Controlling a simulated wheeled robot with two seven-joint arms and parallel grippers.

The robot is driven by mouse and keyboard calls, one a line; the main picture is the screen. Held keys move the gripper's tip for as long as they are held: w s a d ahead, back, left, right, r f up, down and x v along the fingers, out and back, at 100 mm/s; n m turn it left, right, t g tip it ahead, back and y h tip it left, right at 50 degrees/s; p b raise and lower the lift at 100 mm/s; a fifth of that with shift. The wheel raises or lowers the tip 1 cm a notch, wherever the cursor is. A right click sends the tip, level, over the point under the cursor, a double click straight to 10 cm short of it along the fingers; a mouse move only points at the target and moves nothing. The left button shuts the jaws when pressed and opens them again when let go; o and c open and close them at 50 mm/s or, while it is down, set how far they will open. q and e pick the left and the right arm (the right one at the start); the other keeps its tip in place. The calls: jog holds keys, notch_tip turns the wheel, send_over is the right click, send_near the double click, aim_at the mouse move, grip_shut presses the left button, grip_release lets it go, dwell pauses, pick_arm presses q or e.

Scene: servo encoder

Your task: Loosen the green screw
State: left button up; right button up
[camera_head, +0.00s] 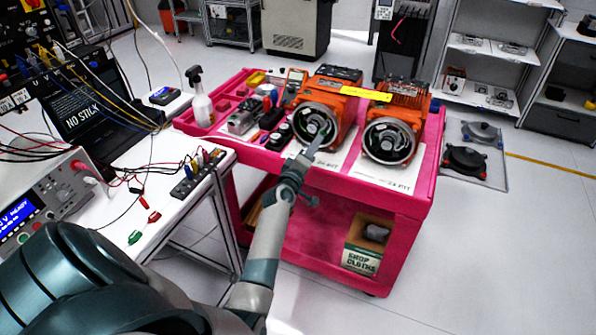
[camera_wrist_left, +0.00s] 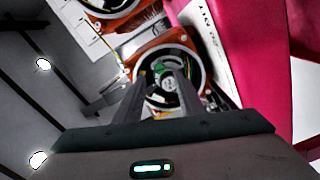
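Two orange servo motors with round open ends stand on white sheets on the pink cart. The left motor (camera_head: 338,106) has my left gripper (camera_head: 316,144) in front of its round opening. In the left wrist view, the two dark fingers of my left gripper (camera_wrist_left: 164,78) are apart. They point into the motor's opening (camera_wrist_left: 203,66), with its inside showing between them. A small green part (camera_wrist_left: 162,67), which may be the green screw, shows there near the fingertips. I cannot tell whether the fingers touch it. The right motor (camera_head: 389,137) stands beside it. My right gripper is not in view.
The pink cart (camera_head: 425,172) also holds a spray bottle (camera_head: 200,97) and small tools at its left. A white bench (camera_head: 165,200) with cables and a power supply (camera_head: 50,200) stands at the left.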

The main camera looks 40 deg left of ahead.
pick_arm(q)
jog(key=b+v, duration=0.1)
jog(key=v, duration=1.1)
jog(key=shift+b, duration=0.4)
jog(key=shift+f, duration=0.1)
